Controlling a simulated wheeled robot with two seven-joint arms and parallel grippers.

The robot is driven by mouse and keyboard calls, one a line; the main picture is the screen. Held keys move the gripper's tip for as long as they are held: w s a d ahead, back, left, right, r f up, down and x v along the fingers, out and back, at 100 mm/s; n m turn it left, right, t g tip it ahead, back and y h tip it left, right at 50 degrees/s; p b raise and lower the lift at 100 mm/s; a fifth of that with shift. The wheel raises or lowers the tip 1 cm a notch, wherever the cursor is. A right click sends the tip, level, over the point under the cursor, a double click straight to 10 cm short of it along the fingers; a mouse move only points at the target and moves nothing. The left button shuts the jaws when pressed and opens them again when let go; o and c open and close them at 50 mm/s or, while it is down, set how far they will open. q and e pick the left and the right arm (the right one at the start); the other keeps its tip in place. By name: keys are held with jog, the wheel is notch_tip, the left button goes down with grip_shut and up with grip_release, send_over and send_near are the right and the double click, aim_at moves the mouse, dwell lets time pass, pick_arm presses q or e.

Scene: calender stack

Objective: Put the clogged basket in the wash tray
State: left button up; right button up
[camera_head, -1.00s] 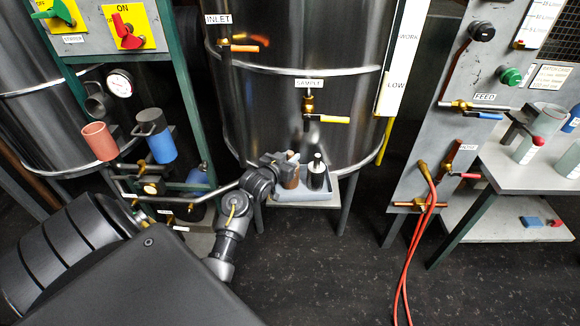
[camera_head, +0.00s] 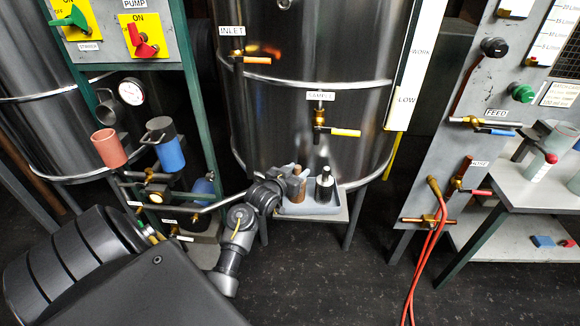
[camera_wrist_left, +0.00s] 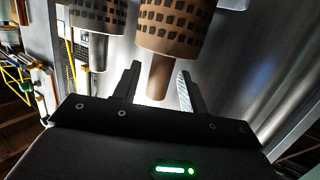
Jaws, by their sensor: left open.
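A brown basket (camera_head: 297,187) with a narrow handle stands upright on a grey-blue tray (camera_head: 326,208) below the sample tap. A darker basket (camera_head: 325,187) stands beside it on the right. In the left wrist view the brown basket (camera_wrist_left: 172,27) has rows of dark squares, and the grey one (camera_wrist_left: 97,18) has similar rows. I cannot tell from these which holes are clogged. My left gripper (camera_head: 284,181) is at the brown basket. In the wrist view its open fingers (camera_wrist_left: 158,70) stand either side of the brown handle (camera_wrist_left: 158,78), with gaps. My right gripper is out of view.
The steel tank (camera_head: 300,110) rises close behind the tray, with a yellow-handled sample tap (camera_head: 335,131) above. A pipe rack with red and blue cups (camera_head: 108,148) stands left. A panel with red hoses (camera_head: 432,225) and a grey table (camera_head: 540,188) are right. Floor in front is open.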

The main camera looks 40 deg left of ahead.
pick_arm(q)
jog(key=v, duration=1.2)
jog(key=shift+d+f, duration=0.15)
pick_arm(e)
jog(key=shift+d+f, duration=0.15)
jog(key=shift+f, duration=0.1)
